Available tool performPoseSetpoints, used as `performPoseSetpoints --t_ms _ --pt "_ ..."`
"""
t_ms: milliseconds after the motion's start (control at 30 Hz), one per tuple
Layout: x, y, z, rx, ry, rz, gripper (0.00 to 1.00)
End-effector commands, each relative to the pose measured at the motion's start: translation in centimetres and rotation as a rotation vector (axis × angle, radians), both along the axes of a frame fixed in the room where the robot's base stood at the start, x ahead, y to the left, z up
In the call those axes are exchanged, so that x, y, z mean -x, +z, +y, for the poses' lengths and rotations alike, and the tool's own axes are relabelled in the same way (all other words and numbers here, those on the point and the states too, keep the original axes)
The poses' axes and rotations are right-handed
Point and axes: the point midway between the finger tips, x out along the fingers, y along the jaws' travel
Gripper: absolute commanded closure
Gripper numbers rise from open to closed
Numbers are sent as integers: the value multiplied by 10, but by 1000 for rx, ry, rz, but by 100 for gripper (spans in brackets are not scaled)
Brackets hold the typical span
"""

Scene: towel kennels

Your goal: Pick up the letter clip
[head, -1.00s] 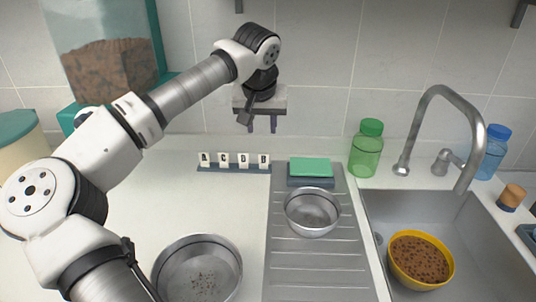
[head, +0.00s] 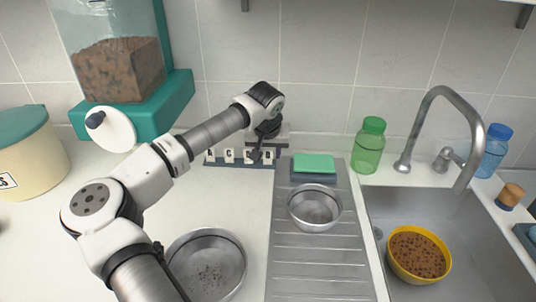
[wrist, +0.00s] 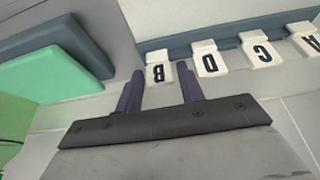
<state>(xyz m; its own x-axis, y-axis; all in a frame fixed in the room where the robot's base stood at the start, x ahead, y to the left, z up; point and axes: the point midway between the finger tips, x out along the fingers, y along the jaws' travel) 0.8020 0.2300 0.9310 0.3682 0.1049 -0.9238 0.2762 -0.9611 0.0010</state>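Several white letter clips stand in a row on a dark blue rail (head: 222,163) at the back of the counter. In the wrist view they read B (wrist: 158,73), D (wrist: 208,59), C (wrist: 260,54) and A (wrist: 305,40), seen upside down. My gripper (wrist: 160,84) is open, its two purple fingers apart. The B clip lies in line with the gap between the fingertips, at the end of the row. I see no grip on it. In the head view my gripper (head: 267,146) is over the right end of the rail and partly hides that end.
A green sponge (head: 314,163) on a dark holder sits right of the rail. A steel bowl (head: 314,222) stands on the drainboard, another (head: 207,292) on the counter. A green bottle (head: 368,147) and the sink lie further right; the tiled wall is close behind.

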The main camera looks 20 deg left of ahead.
Motion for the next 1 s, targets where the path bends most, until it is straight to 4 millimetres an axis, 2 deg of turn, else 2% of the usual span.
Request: performPoseSetpoints --t_ms 200,433,467,667,767,1000 --pt "0 -1 0 0 0 0 63" --pt "0 -1 0 -1 -1 0 93" --pt "0 -1 0 -1 -1 0 94" --pt "0 0 0 -1 -1 0 95" --pt "0 7 1 -4 0 -1 95" --pt "0 52 0 -3 1 -2 95"
